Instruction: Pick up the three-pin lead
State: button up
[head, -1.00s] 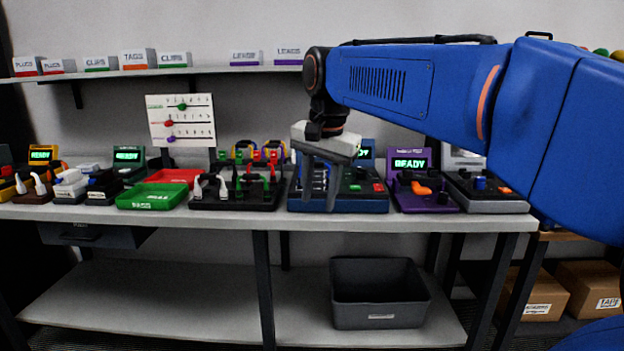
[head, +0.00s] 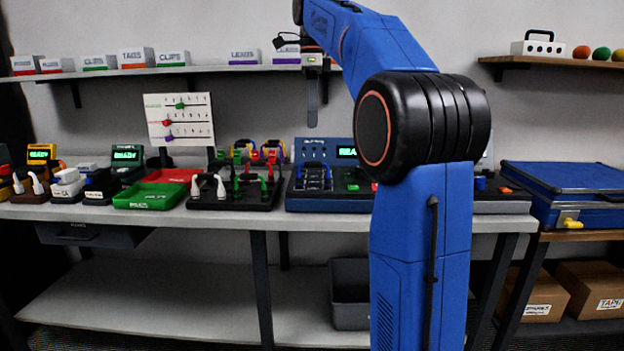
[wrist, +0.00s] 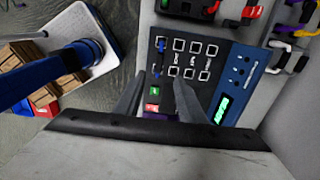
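I cannot tell which lead is the three-pin one. Several leads with white, green and red plugs stand in a black rack (head: 237,198); part of it shows at the top of the wrist view (wrist: 222,12). Coloured cables (head: 258,152) hang on a frame behind it. My gripper (head: 312,125) is raised above and behind the front of the blue test station (head: 325,203). In the wrist view its two fingers (wrist: 158,82) are apart with nothing held between them, over the station's panel of square sockets (wrist: 190,60). Small blue plug-like parts sit at the panel's edge.
Green tray (head: 150,197) and red tray (head: 172,176) lie left of the rack. A marked board (head: 180,120) stands behind. My arm covers the bench's right part. A blue case (head: 570,190) sits at right; a grey bin (head: 349,295) is below.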

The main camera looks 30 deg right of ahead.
aim_at(313, 167)
notch_tip(313, 167, down, 17)
jog(key=shift+s, duration=0.1)
dwell(0.7)
grip_shut()
